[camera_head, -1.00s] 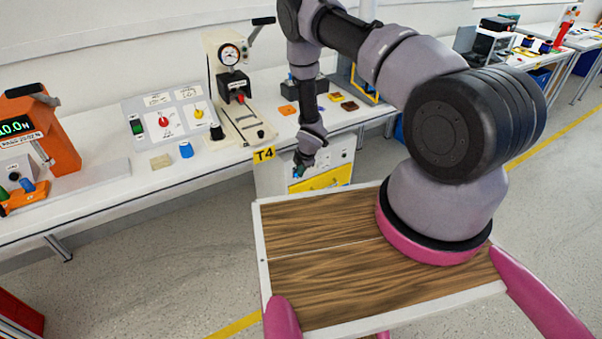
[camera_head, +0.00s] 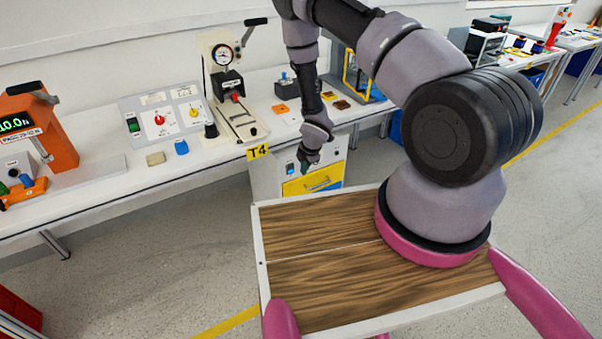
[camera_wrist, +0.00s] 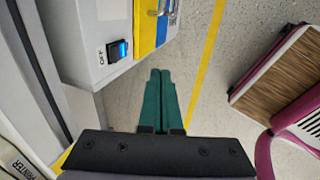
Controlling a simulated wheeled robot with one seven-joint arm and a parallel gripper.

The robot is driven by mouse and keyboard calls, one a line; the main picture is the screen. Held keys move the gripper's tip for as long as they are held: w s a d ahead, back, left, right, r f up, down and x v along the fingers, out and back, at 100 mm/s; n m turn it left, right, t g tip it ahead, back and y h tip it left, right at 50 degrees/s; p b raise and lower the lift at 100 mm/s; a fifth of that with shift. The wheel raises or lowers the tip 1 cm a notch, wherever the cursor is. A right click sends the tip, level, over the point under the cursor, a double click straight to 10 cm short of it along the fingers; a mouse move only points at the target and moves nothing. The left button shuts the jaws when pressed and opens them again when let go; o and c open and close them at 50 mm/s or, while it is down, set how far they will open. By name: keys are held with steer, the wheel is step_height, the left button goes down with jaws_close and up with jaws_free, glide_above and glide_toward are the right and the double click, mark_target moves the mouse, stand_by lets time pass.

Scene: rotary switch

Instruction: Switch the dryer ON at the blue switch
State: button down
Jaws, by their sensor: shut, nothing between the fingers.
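The blue switch (camera_wrist: 118,50) is a small black rocker with a lit blue face on the white front of a cabinet. An "OFF" label is beside it. It also shows as a small blue patch on the cabinet in the head view (camera_head: 290,169). My gripper (camera_wrist: 160,72) has two green fingers pressed together with nothing between them. In the wrist view the fingertips are below and to the right of the switch and apart from it. In the head view my gripper (camera_head: 303,170) hangs in front of the cabinet, close to the switch.
The cabinet has a yellow drawer (camera_head: 312,181) with a metal handle, beside the switch. A "T4" tag (camera_head: 258,152) is on the bench edge above. The bench top holds a switch panel (camera_head: 165,114) and a gauge press (camera_head: 223,56). The floor in front is clear.

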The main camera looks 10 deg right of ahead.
steer(key=shift+s+d+r, duration=0.2)
steer(key=shift+s+r, duration=0.4)
steer(key=shift+r, duration=0.35)
steer(key=w+d+r+m+t, duration=0.1)
steer(key=w+r+m, duration=0.15)
steer(key=r, duration=0.65)
steer(key=w+d+r+m+h, duration=0.15)
steer(key=r+m, duration=0.25)
steer(key=r, duration=0.6)
steer(key=w+d+r+m+t, duration=0.1)
steer(key=r+m, duration=0.2)
steer(key=r, duration=0.6)
steer(key=s+d+r+m, duration=0.2)
steer(key=s+r+m, duration=0.2)
steer(key=r, duration=0.8)
steer(key=s+d+r+m+t, duration=0.15)
steer(key=s+r+m, duration=0.55)
steer(key=s+r, duration=0.7)
steer(key=s+a+r+m+y, duration=0.2)
steer(key=s+r+m, duration=0.3)
steer(key=s, duration=0.8)
steer(key=shift+a+r, duration=0.15)
steer(key=shift+r, duration=0.55)
